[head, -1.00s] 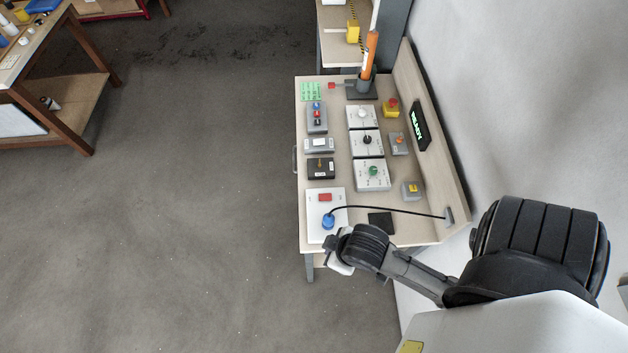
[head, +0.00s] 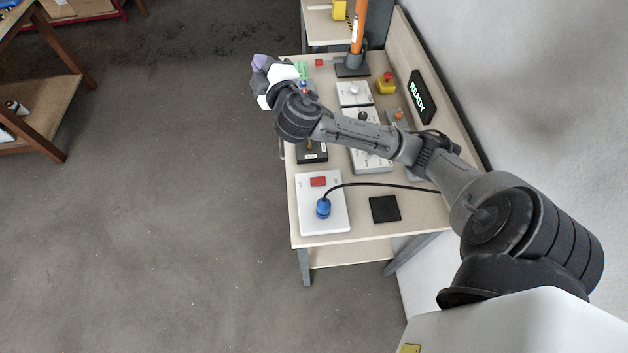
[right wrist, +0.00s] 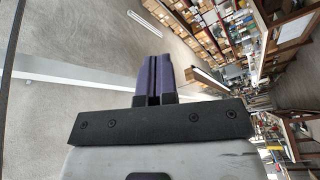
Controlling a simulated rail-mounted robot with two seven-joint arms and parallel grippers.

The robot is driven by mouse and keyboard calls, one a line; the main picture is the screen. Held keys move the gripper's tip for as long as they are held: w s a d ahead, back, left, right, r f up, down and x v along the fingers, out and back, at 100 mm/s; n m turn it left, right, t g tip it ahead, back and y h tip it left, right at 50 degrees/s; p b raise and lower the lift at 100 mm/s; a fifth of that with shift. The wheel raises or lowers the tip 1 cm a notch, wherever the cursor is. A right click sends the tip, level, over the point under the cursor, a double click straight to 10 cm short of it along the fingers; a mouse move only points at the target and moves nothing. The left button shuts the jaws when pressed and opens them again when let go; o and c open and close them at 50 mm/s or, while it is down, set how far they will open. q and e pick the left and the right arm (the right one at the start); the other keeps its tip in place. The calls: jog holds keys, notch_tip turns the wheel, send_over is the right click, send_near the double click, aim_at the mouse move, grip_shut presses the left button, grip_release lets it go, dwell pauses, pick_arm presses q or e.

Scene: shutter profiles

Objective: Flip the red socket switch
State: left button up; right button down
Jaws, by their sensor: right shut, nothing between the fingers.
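The red socket switch (head: 318,181) is a small red rocker on a white socket plate (head: 335,215) at the near end of the bench. A blue plug (head: 323,207) sits on the plate just below the switch, with a black cable running right. My right gripper (head: 258,62) is raised over the bench's far left edge, well beyond the switch and apart from it. My left gripper is not in view.
A black square pad (head: 384,208) lies right of the plate. Boxes with knobs stand behind, partly hidden by my right arm. A yellow box with a red button (head: 386,83), an orange-handled tool (head: 358,28) and a lit READY sign (head: 421,97) are farther back.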

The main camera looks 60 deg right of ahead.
jog(key=w+a+r+n+t+y+b, duration=0.15)
jog(key=w+r+n+t+y, duration=0.35)
jog(key=n+y, duration=0.8)
jog(key=a+f+n+g+y, duration=0.3)
jog(key=f+n+g+y, duration=0.3)
jog(key=f+n+g, duration=0.6)
jog(key=s+d+f+m+g+h, duration=0.1)
jog(key=s+f+g+h, duration=0.15)
jog(key=f, duration=0.35)
jog(key=s+d+f+m+g+h, duration=0.1)
jog(key=s+d+f+g, duration=0.1)
jog(key=s+f, duration=0.3)
jog(key=s+d+f+m+g+h, duration=0.3)
jog(key=s+d+f+m+g, duration=0.1)
jog(key=s+g, duration=0.3)
jog(key=shift+s+f, duration=0.2)
jog(key=shift+s, duration=0.5)
